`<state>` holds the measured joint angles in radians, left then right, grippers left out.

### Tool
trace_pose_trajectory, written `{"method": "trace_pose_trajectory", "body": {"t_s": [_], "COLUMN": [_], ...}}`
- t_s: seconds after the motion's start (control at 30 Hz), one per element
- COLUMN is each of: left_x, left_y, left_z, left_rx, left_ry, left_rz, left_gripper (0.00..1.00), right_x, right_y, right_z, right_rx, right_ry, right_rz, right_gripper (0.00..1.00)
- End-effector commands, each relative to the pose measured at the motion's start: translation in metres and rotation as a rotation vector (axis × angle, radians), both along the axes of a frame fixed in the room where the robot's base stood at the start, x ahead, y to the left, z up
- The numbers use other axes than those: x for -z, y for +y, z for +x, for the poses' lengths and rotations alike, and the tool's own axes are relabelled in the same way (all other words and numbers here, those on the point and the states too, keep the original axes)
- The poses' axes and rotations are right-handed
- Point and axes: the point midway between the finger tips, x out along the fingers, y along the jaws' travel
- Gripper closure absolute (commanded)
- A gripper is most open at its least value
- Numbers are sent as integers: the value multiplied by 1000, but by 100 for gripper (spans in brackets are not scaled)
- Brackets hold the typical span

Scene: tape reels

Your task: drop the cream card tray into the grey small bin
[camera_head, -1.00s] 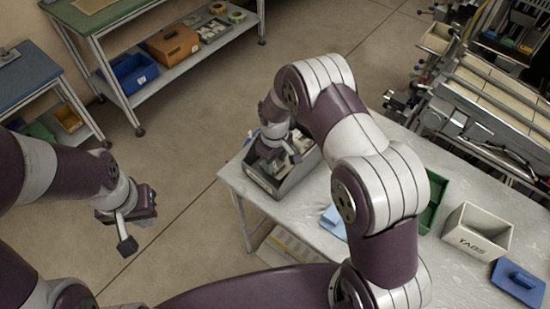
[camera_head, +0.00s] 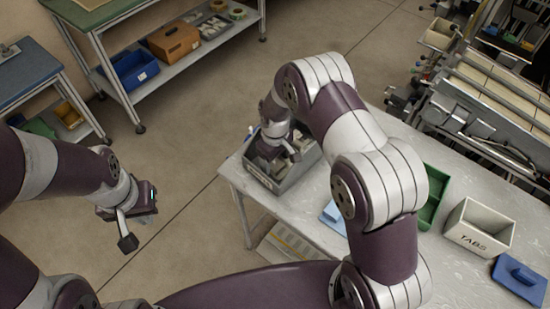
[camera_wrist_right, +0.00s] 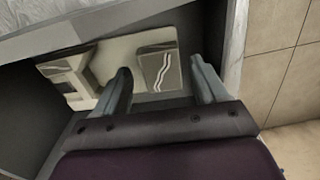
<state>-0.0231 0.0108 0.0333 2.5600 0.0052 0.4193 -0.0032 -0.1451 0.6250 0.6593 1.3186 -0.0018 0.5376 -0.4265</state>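The grey small bin (camera_head: 268,178) stands at the left end of the table. The cream card tray (camera_wrist_right: 130,52) lies inside the bin in the right wrist view, with a wavy-line marking in one compartment. My right gripper (camera_wrist_right: 162,88) reaches down into the bin over the tray. Its two fingers are spread apart, and neither visibly clamps the tray. In the head view my right gripper (camera_head: 279,150) hides most of the bin's inside. My left gripper (camera_head: 132,215) hangs over the floor, away from the table; its finger gap is not clear.
On the table (camera_head: 320,180) are a light blue item (camera_head: 334,217), a green tray (camera_head: 432,200), a cream TABS box (camera_head: 478,228) and a blue lidded item (camera_head: 520,278). A conveyor-like machine (camera_head: 490,110) stands at the back right. Shelved benches are at the far left.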

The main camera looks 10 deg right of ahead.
Motion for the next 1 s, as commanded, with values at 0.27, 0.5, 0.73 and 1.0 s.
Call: {"method": "trace_pose_trajectory", "body": {"t_s": [0.27,0.5,0.73,1.0], "left_x": [-3,10,14,13], "left_y": [0,0,0,0], "left_z": [0,0,0,0], "left_rx": [0,0,0,0], "left_ry": [-1,0,0,0], "left_rz": [0,0,0,0], "left_gripper": [100,100,100,100], "right_x": [-28,-94,-130,-164], "right_y": [0,0,-1,-39], "right_z": [2,1,-2,-102], "right_rx": [0,0,7,336], "right_ry": [-5,-5,-2,-74], "right_rz": [1,1,0,21], "right_gripper": [28,28,28,28]}}
